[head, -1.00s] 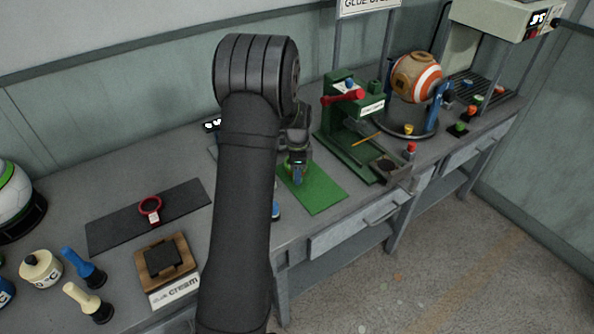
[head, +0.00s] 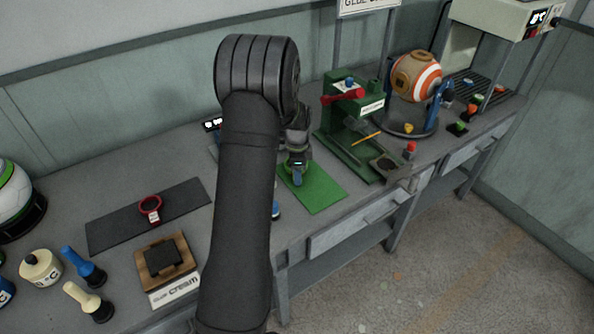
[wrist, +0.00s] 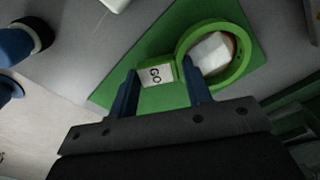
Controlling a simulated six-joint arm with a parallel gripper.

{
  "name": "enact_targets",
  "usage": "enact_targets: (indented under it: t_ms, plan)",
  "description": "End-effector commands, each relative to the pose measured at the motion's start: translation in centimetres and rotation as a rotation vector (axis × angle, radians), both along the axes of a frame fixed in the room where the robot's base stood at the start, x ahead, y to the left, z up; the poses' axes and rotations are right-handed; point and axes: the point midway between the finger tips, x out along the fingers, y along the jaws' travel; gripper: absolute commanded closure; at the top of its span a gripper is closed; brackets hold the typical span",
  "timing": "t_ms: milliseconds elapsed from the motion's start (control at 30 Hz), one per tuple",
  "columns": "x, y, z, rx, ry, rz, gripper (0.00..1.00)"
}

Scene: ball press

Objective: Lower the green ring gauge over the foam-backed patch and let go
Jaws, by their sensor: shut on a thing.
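In the wrist view my gripper (wrist: 160,78) is shut on the tab of the green ring gauge (wrist: 241,74), which carries a white "GO" label. The ring sits to the right of the fingers. The white foam-backed patch (wrist: 212,52), with a brownish edge, shows inside the ring's opening. Both are over the green mat (wrist: 176,40). I cannot tell whether the ring touches the mat or hangs just above it. In the head view my gripper (head: 297,176) points down at the mat's far left part, and my arm partly hides the area; the ring is not clear there.
A green press (head: 350,130) stands right of the mat, with an orange-and-white ball (head: 416,77) beyond it. A red ring (head: 150,208) lies on a dark mat at left, near a wooden block (head: 165,262) and blue and cream tools. The green mat's near part is clear.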

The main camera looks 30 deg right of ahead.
Motion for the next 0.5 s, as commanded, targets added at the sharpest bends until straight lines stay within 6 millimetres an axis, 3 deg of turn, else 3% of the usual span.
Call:
enact_targets:
  t_ms: [400,433,500]
  plan:
    - [0.00,0.00,-0.14,0.000,0.000,0.000,0.80]
    - [0.00,0.00,-0.14,0.000,0.000,0.000,0.51]
    - [0.00,0.00,-0.14,0.000,0.000,0.000,0.38]
